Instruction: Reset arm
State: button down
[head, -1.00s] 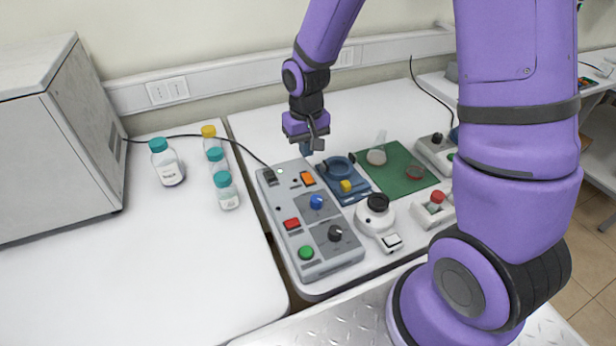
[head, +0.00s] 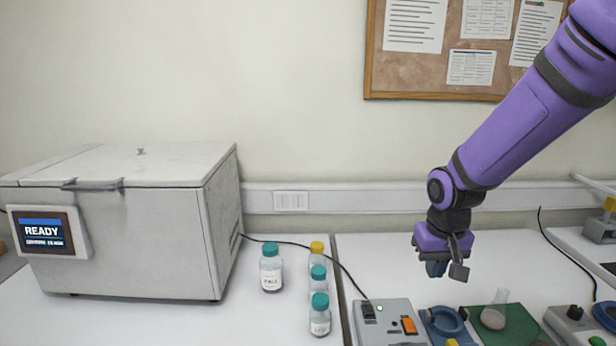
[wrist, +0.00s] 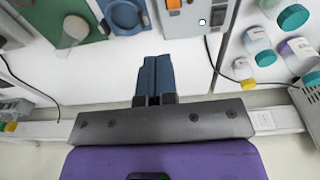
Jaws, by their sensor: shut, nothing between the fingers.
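My purple arm reaches in from the upper right in the head view. My gripper (head: 437,268) hangs above the white table, just behind the grey control box and the blue device. In the wrist view the gripper's dark blue fingers (wrist: 152,76) lie together with nothing between them. The gripper touches none of the objects near it.
A grey control box (head: 390,322), a blue device (head: 442,320) and a flask (head: 495,311) on a green mat (head: 512,325) stand at the lower right. Several capped bottles (head: 271,268) stand left of them, beside a grey machine (head: 150,240) whose screen reads READY.

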jog(key=s+d+r+t, duration=0.2)
jog(key=s+r, duration=0.7)
jog(key=s, duration=0.1)
jog(key=s+d+r+t, duration=0.2)
jog(key=s+d+r, duration=0.1)
jog(key=s+r, duration=0.6)
jog(key=shift+s+r, duration=0.25)
jog(key=shift+s, duration=0.2)
jog(key=shift+w, duration=0.15)
